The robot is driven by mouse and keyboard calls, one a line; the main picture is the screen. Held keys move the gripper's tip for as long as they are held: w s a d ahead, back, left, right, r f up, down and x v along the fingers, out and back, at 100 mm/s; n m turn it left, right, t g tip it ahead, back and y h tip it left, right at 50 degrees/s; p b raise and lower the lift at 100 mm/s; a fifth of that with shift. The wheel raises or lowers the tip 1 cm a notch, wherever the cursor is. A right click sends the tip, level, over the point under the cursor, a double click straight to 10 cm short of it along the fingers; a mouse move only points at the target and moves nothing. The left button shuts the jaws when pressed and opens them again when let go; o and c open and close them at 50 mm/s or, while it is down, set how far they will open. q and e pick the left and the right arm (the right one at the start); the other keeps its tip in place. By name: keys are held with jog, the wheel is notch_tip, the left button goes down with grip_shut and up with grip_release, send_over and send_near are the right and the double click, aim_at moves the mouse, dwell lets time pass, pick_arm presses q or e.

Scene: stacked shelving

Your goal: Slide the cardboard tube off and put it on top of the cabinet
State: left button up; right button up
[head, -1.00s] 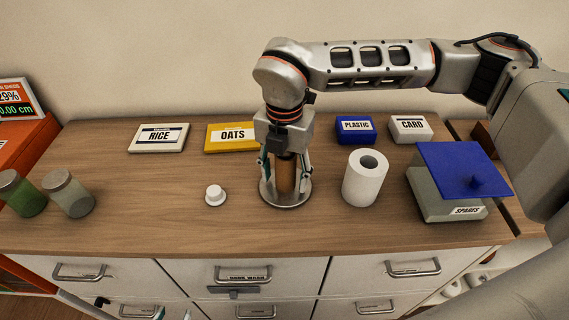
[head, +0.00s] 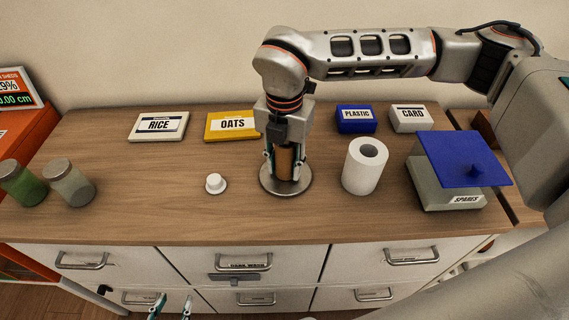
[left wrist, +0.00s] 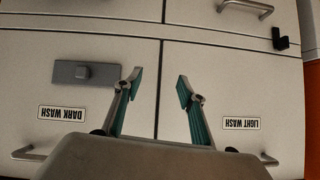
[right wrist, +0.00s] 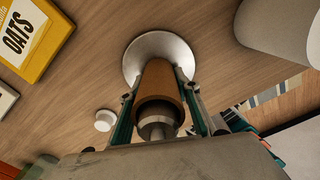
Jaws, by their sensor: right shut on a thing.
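The brown cardboard tube (head: 285,163) stands upright around a metal post on a round metal base (head: 297,190) on the cabinet top (head: 240,215). My right gripper (head: 285,172) comes down from above with its fingers on either side of the tube. The right wrist view shows the tube (right wrist: 161,82) between the fingers, the post (right wrist: 157,125) inside it and the base (right wrist: 152,48) beyond. My left gripper (left wrist: 153,88) is open and empty in front of the drawers; its fingertips show at the bottom of the head view (head: 172,305).
A white paper roll (head: 364,168) stands just right of the base. A small white knob-like piece (head: 215,184) lies to its left. Behind are rice (head: 158,127), oats (head: 232,126), plastic (head: 356,119) and card boxes. A blue-lidded box (head: 445,188) is at right.

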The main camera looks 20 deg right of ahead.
aim_at(284, 153)
jog(key=shift+r, duration=0.5)
dwell(0.5)
jog(key=shift+r+p, duration=1.05)
jog(key=shift+r, duration=0.45)
jog(key=shift+r+p, duration=1.35)
jog(key=shift+r, duration=1.4)
jog(key=shift+r+p, duration=0.75)
jog(key=shift+r, duration=1.15)
jog(key=shift+r+p, duration=0.3)
jog(key=shift+r, duration=0.5)
jog(key=shift+a, duration=0.1)
